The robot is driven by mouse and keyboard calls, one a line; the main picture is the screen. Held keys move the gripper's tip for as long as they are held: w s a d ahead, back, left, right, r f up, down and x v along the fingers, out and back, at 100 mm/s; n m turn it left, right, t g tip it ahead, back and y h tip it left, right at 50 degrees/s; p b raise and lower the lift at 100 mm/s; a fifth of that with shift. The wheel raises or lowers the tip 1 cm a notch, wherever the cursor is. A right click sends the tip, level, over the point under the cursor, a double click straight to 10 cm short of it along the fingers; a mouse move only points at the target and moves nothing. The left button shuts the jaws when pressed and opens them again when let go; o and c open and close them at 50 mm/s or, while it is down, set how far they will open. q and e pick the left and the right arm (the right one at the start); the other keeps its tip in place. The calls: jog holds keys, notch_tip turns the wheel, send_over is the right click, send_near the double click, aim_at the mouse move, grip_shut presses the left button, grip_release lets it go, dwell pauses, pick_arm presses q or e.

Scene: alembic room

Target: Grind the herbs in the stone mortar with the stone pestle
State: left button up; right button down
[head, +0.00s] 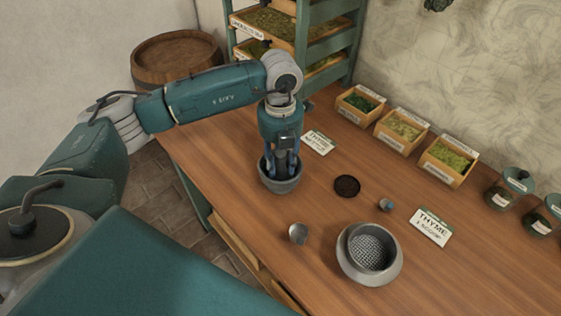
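The stone mortar (281,186) is a dark grey bowl standing upright near the left edge of the wooden worktop. My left gripper (281,165) points straight down over it, with its fingertips at and inside the rim. A grey upright piece, which looks like the stone pestle (281,155), shows between its two fingers, and the gripper appears shut on it. The pestle's lower end and any herbs are hidden inside the mortar by the fingers and rim. My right gripper is not in view.
A grey bowl with a sieve (372,252) stands at the front, with a small grey cup (298,233) to its left. A dark round disc (347,186) lies right of the mortar. Herb boxes (403,130) and lidded jars (500,193) line the back.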

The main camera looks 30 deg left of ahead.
pick_arm(q)
jog(key=shift+o, duration=0.7)
notch_tip(320, 180, up, 12)
